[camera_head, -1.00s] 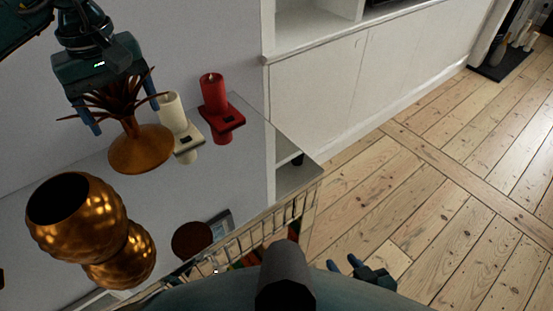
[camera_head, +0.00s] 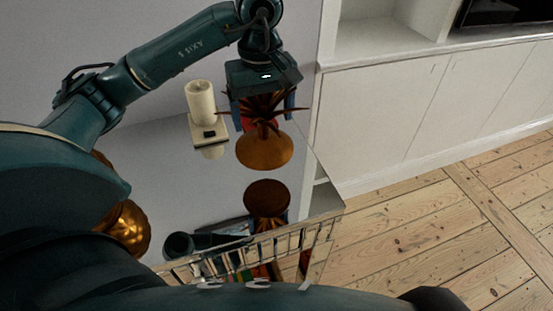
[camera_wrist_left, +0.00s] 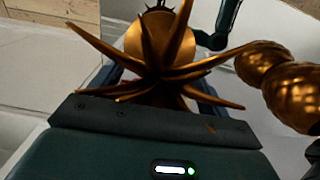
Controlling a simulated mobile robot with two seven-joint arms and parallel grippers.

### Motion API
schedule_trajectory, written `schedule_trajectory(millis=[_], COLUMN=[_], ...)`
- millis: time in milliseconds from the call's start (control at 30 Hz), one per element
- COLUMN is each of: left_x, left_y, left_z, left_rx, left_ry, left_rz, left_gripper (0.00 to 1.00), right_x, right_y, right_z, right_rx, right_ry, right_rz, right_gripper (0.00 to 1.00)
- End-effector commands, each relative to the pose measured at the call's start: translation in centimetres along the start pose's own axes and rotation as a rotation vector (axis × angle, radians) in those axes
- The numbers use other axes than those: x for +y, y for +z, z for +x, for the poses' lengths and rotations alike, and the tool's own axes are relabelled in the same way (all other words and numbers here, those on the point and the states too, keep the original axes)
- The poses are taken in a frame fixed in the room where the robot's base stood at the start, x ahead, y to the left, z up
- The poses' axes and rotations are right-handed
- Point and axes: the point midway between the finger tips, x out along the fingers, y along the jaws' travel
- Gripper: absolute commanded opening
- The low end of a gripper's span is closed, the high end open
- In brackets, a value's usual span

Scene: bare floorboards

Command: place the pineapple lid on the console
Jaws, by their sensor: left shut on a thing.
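The pineapple lid (camera_head: 264,151), a bronze dome with a spiky leaf crown, hangs upright from my left gripper (camera_head: 262,108). The gripper is shut on its crown, with a finger on each side. The lid is above the mirrored console (camera_head: 185,190), near its right end; its reflection shows below it with a gap between. In the left wrist view the lid (camera_wrist_left: 160,38) shows beyond the leaves. The bronze pineapple body (camera_head: 130,228) stands on the console at left, mostly hidden by my left arm; it also shows in the left wrist view (camera_wrist_left: 290,85). My right gripper is out of view.
A cream candle on a holder (camera_head: 202,105) stands behind and left of the lid. The red candle (camera_head: 247,124) is almost wholly hidden behind my left gripper. The console's slatted front edge (camera_head: 255,245) is close to me. A white cabinet (camera_head: 400,105) stands right of the console.

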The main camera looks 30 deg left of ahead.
Motion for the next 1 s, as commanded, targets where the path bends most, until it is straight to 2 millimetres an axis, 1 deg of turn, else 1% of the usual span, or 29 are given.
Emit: schedule_trajectory(millis=[33,133,200,367,600,833,967,1000], left_x=[-0.1,-0.1,0.0,0.0,0.0,0.0,0.0,0.0], left_y=[0.1,0.1,0.1,0.0,0.1,0.0,0.0,0.0], left_z=[1.3,2.9,3.8,4.9,8.0,8.1,8.6,8.6], left_rx=[-0.003,-0.002,-0.002,-0.001,-0.002,0.001,0.001,0.0], left_ry=[-0.004,-0.002,-0.001,-0.001,-0.002,0.002,0.001,0.001], left_rz=[0.001,0.0,0.0,0.002,0.001,0.002,0.002,0.002], left_gripper=[0.51,0.51,0.51,0.51,0.51,0.51,0.51,0.8], right_x=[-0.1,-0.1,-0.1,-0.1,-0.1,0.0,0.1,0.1], right_y=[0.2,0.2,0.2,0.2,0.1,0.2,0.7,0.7], right_z=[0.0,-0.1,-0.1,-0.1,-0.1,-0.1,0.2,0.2], right_rx=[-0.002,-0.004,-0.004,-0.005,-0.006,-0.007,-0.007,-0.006], right_ry=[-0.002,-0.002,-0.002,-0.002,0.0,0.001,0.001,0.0], right_rz=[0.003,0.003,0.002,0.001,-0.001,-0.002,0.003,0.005], right_gripper=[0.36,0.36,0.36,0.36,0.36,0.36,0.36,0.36])
